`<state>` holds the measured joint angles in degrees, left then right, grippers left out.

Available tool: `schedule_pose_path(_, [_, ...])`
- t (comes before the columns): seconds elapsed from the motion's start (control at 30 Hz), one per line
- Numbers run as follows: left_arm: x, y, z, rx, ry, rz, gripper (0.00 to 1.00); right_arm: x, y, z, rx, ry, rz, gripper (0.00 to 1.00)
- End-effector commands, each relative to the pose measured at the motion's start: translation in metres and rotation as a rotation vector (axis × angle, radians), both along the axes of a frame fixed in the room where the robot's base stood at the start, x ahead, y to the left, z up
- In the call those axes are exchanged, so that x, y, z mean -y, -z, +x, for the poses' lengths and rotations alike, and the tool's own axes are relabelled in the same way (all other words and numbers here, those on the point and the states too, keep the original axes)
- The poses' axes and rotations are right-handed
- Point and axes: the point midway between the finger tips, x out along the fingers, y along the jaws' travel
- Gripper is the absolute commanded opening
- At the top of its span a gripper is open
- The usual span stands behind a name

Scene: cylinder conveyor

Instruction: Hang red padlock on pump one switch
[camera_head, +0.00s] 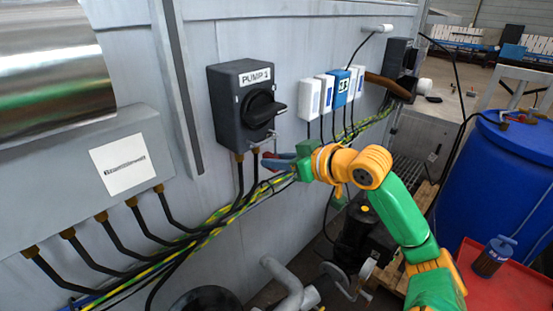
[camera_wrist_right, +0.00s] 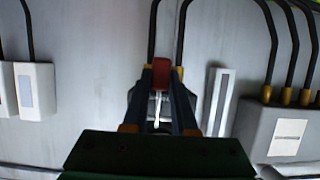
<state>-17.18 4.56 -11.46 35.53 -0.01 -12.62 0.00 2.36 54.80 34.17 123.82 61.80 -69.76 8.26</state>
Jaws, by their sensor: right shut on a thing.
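The pump switch (camera_head: 226,108) is a dark grey box on the wall with a black rotary knob (camera_head: 264,107). Its label reads "PUMP", with a digit too small to read surely. My right gripper (camera_head: 271,160) is just below the knob, its fingers pointing left at the box's lower right corner. It is shut on the red padlock (camera_wrist_right: 161,73), which sits between the fingertips in the right wrist view, with its pale shackle (camera_wrist_right: 157,106) visible. In the head view the fingers mostly hide the padlock. Whether the shackle touches the switch I cannot tell. My left gripper is not in view.
Black and yellow-green cables (camera_head: 205,232) run along the wall below the switch. Small white boxes (camera_head: 310,98) and a blue one (camera_head: 339,87) are mounted to its right. A grey box (camera_head: 80,165) is at left. A blue barrel (camera_head: 500,185) stands at right.

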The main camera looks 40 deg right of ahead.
Motion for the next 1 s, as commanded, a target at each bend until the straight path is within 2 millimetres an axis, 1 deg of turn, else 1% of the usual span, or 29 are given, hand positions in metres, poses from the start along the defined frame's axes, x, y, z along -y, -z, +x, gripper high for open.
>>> schedule_pose_path(0.2, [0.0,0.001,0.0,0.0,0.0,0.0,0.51,0.0,0.0,0.0,0.001,0.0,0.0,0.0])
schedule_pose_path(0.23, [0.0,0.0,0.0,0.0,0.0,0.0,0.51,0.0,0.0,0.0,0.001,0.0,0.0,0.34])
schedule_pose_path(0.33, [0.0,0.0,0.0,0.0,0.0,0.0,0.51,0.0,0.001,0.0,0.0,0.0,0.0,0.61])
schedule_pose_path(0.67, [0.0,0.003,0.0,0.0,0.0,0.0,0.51,0.0,0.001,-0.003,-0.001,0.0,0.0,0.61])
schedule_pose_path(0.77, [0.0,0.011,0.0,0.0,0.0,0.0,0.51,0.002,-0.002,-0.015,0.002,0.001,-0.002,0.61])
schedule_pose_path(1.0, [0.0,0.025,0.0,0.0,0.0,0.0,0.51,0.005,-0.02,-0.055,0.003,0.001,-0.001,0.61])
